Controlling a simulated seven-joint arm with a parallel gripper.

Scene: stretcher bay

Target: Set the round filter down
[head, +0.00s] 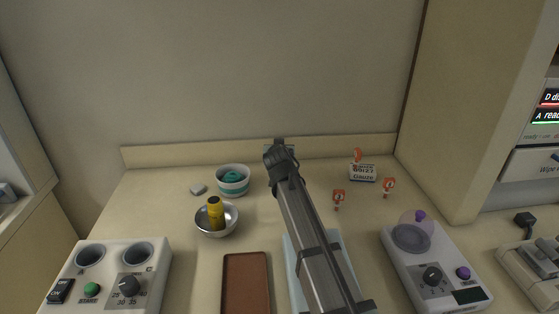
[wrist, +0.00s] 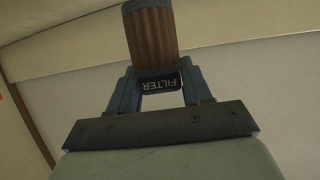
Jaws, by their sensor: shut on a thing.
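The round filter (wrist: 152,38) shows in the wrist view as a ribbed brown cylinder with a dark label reading "FILTER". My gripper (wrist: 158,78) is shut on it, with one blue finger on each side of the label end. The filter sticks out beyond the fingertips, with pale wall behind it. In the head view my gripper (head: 279,148) is at the far end of my arm, near the back of the counter. The filter cannot be made out there. Whether it touches anything is not clear.
Left of my arm are a striped bowl (head: 233,188), a metal bowl (head: 208,229) with a yellow bottle (head: 215,212), and a brown tray (head: 246,257). A blue mat (head: 292,262) lies under my arm. Right are red-marked clips (head: 338,196), a gauze box (head: 362,173) and a dial device (head: 447,249).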

